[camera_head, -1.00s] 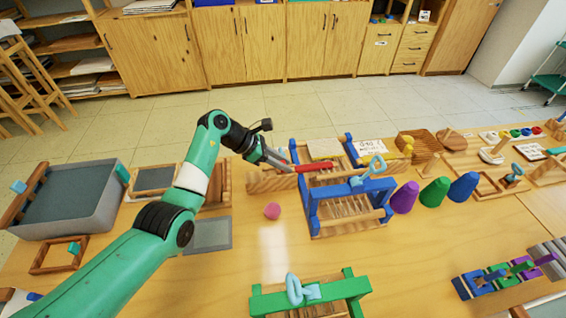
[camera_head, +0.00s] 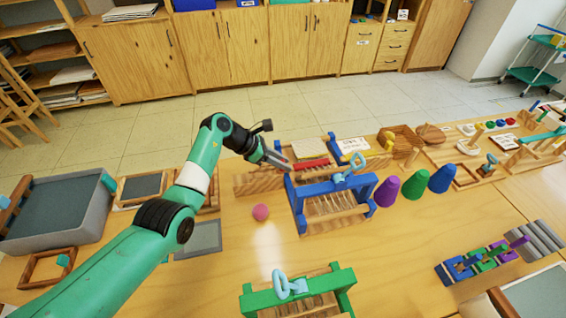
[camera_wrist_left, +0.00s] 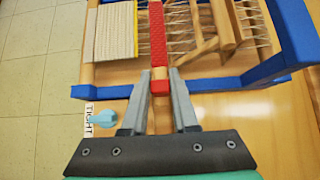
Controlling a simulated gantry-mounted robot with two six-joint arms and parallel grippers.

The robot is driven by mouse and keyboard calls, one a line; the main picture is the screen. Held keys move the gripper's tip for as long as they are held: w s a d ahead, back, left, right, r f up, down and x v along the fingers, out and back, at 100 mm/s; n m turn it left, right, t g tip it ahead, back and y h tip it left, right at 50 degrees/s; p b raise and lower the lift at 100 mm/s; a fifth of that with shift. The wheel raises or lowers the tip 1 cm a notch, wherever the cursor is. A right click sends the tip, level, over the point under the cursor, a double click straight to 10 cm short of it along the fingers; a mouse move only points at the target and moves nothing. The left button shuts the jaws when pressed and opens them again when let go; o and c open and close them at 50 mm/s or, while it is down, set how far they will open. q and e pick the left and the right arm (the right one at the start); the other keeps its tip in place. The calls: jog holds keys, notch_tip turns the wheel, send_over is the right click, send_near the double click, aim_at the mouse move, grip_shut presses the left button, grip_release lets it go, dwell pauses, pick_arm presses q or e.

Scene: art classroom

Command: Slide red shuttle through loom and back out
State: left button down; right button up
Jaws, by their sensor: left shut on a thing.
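The red shuttle (camera_head: 312,163) is a slim bar reaching across the weaving area of the blue-framed wooden loom (camera_head: 340,187) in the middle of the table. In the left wrist view the shuttle (camera_wrist_left: 157,38) points straight ahead, between a woven cream panel (camera_wrist_left: 115,32) and the bare warp threads. My left gripper (camera_head: 287,167) is at the loom's left side. In the wrist view the same gripper (camera_wrist_left: 159,80) is shut on the shuttle's near end, just at the loom's near frame. My right gripper is out of view.
A pink ball (camera_head: 260,212) lies left of the loom. Purple, green and blue cones (camera_head: 414,185) stand close on its right. A green-framed loom (camera_head: 300,294) stands in front, and a grey bin (camera_head: 60,215) is at far left. The tabletop between the two looms is mostly clear.

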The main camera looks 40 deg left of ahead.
pick_arm(q)
jog(key=c, duration=1.1)
grip_release()
jog(key=shift+d, duration=0.1)
jog(key=o, duration=0.4)
jog(key=shift+w+d, duration=0.1)
jog(key=shift+w, duration=0.1)
jog(key=shift+s, duration=0.1)
jog(key=shift+s+a+r+p, duration=0.1)
jog(key=shift+a+r+p, duration=0.1)
jog(key=shift+r+p, duration=0.1)
jog(key=shift+p+v, duration=2.55)
jog(key=shift+v, duration=2.9)
jog(key=shift+s, duration=0.1)
